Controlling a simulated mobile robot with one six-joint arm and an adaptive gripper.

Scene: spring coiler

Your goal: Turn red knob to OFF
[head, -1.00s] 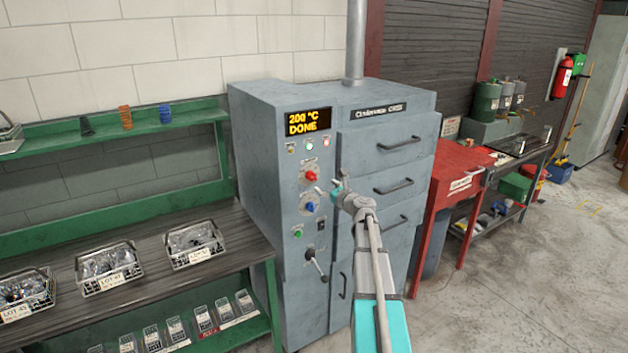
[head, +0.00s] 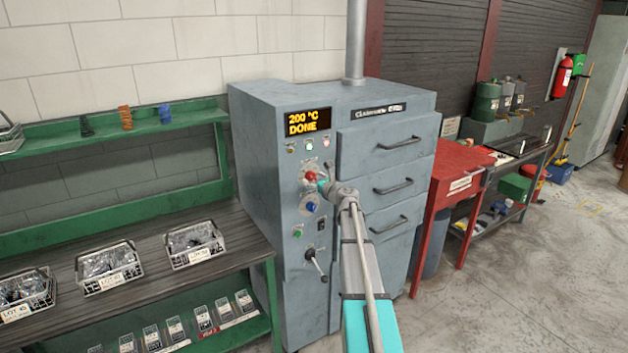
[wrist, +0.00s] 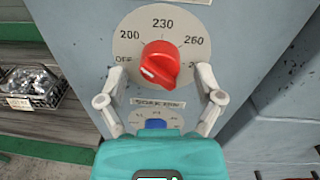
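The red knob (wrist: 160,65) sits on a round dial (wrist: 188,22) marked OFF, 200, 230 and 260. The white mark on the knob points to the lower left, just below the OFF label. In the head view the red knob (head: 310,176) is on the front panel of the grey oven (head: 285,225). My gripper (wrist: 158,88) is open, with one finger to the left and one to the right of the knob's lower part. I see a gap between each finger and the knob. In the head view my gripper (head: 325,186) is just right of the knob.
A blue knob (wrist: 156,124) is directly below the red one, partly hidden by my gripper. A lever (head: 315,265) and drawer handles (head: 398,143) stick out of the oven. A bench (head: 150,255) with wire baskets stands left; a red table (head: 460,165) stands right.

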